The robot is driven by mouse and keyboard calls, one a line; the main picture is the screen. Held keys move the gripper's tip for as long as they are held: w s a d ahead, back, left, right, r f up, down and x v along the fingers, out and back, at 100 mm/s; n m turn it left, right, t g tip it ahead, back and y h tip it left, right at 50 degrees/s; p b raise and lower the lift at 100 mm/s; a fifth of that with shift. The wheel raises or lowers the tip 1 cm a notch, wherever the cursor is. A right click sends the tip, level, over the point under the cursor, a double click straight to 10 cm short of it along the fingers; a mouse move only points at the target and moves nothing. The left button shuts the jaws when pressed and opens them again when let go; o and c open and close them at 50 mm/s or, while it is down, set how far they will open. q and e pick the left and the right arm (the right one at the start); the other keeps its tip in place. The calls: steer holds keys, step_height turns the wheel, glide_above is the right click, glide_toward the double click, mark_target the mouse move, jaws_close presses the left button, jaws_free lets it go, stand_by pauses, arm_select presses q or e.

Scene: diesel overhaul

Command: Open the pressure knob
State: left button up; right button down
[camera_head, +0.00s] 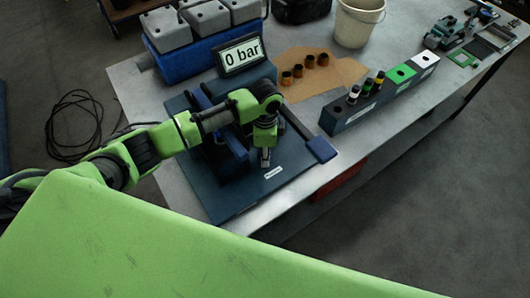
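A test stand with a dark blue base plate (235,207) sits on the metal table. Its display (240,55) reads "0 bar". A lever with a blue grip (321,149) reaches out to the right from the stand. My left arm comes in from the left and crosses over the stand. My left gripper (265,158) points down just above the plate, near a small white label (272,172). Its fingers are too small and dark to tell whether they are open or hold anything. I cannot make out the pressure knob; my arm hides part of the stand. My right gripper is not in view.
Behind the stand are a blue crate (180,68) with grey blocks, brown cardboard (345,72) with several copper-coloured sleeves, and a white bucket (358,22). A dark rack (350,115) with nozzles stands to the right. Black cable (75,125) lies on the floor at left.

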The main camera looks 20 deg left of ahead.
arm_select(q)
steer(key=o, duration=1.1)
steer(key=shift+r, duration=0.15)
step_height(320, 180, up, 12)
